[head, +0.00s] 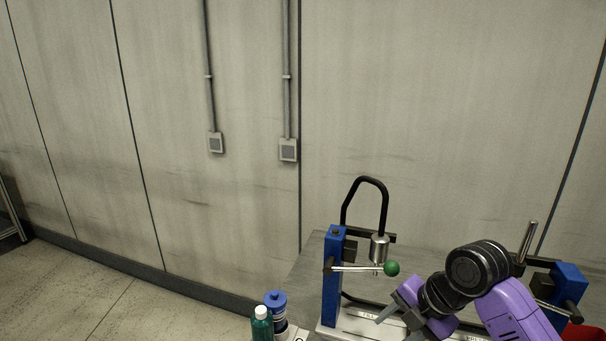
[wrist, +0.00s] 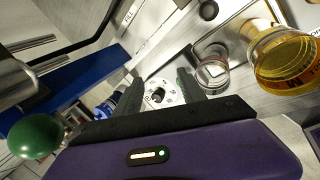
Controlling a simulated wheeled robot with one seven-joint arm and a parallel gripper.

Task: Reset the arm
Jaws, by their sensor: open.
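My gripper (head: 394,322) is open, low at the bottom right of the head view, beside the blue post and the lever with the green knob (head: 391,268). In the wrist view, the dark fingers of my gripper (wrist: 160,88) stand apart, with nothing held between them. The green knob (wrist: 35,136) shows at the left there, outside the fingers. My purple arm covers part of the bench in the head view.
A blue post (head: 333,276) carries a black looped hose (head: 384,206). A second blue post (head: 567,290) stands right of my arm. Bottles (head: 262,325) stand at the front left. The wrist view shows a vessel of amber liquid (wrist: 285,60) and a small glass (wrist: 212,70).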

